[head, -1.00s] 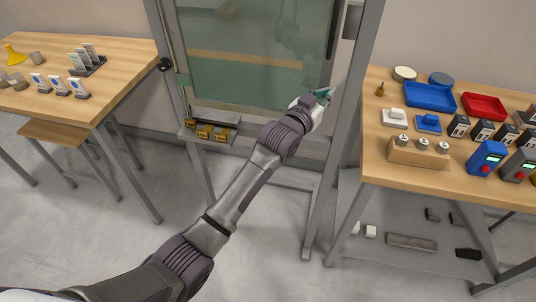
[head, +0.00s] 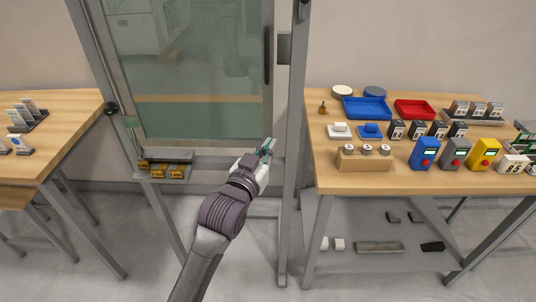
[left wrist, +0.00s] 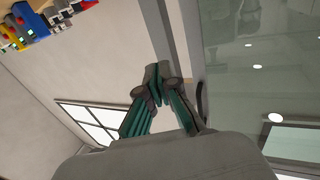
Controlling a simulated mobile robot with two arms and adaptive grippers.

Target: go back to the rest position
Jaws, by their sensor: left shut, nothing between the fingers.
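My left gripper (head: 267,147) shows in the head view in front of the lower right part of a glass door frame. It is empty, with its fingers together. In the left wrist view my left gripper (left wrist: 160,82) has its fingertips meeting, with nothing between them. My right gripper is in neither view.
The glass door (head: 185,60) with its dark handle (head: 268,55) stands behind my left gripper. A ledge with yellow blocks (head: 165,170) is at its lower left. A right table (head: 420,184) holds trays and devices. A left table (head: 70,120) holds small items. Grey posts flank the door.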

